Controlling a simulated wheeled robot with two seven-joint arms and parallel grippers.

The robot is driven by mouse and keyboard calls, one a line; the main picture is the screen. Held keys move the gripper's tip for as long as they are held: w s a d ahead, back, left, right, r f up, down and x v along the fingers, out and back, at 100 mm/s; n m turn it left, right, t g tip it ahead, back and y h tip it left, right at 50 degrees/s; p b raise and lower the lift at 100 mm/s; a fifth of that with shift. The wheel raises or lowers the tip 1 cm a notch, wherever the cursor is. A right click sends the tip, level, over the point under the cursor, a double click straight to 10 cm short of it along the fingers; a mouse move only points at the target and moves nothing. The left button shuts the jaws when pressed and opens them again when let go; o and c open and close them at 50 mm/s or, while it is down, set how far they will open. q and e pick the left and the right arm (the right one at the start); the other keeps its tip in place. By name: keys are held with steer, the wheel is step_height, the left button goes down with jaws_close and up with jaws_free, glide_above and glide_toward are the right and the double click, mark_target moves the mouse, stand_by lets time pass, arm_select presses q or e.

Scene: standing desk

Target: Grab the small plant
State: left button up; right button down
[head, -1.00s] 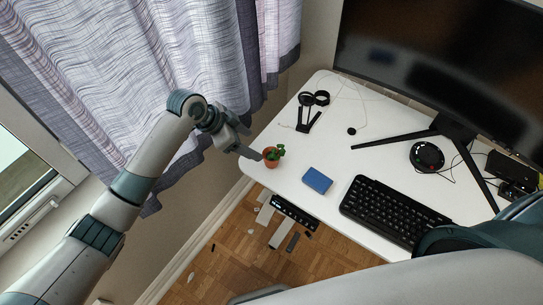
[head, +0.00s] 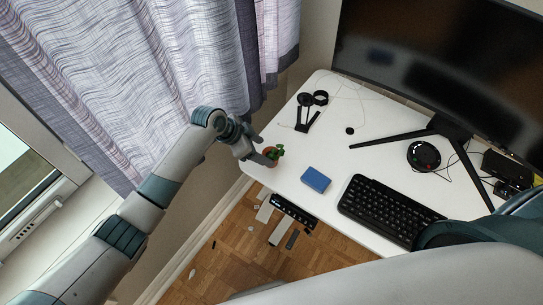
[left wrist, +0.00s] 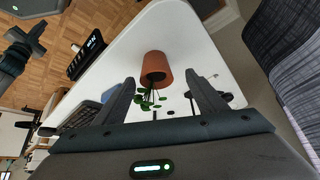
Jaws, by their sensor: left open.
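The small plant (head: 275,152) has green leaves in a terracotta pot and stands near the left edge of the white desk (head: 325,148). In the left wrist view the pot (left wrist: 156,66) sits ahead of the fingers, with the leaves towards the camera side. My left gripper (head: 264,151) is open beside the plant in the head view. In the left wrist view its two fingers (left wrist: 163,90) stand apart, one on each side of the plant. Whether a finger touches the pot I cannot tell.
A blue box (head: 316,180) lies right of the plant. Beyond it are a black keyboard (head: 390,211) and a monitor (head: 440,60). A black headset-like stand (head: 304,115) is behind the plant. A curtain (head: 150,80) hangs left of the desk.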

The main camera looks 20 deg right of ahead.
mark_target(271, 156)
arm_select(q)
steer(key=shift+d, duration=0.1)
steer(key=shift+s+d+f+p, duration=0.2)
steer(key=shift+d+f+p, duration=0.25)
steer(key=shift+p, duration=0.1)
steer(key=p+x, duration=0.1)
steer(key=x, duration=0.1)
steer(key=shift+s+d+f, duration=0.15)
steer(key=shift+d+f, duration=0.05)
steer(key=shift+f, duration=0.05)
steer(key=shift+d+f, duration=0.3)
steer(key=shift+f, duration=0.3)
steer(key=c, duration=1.2)
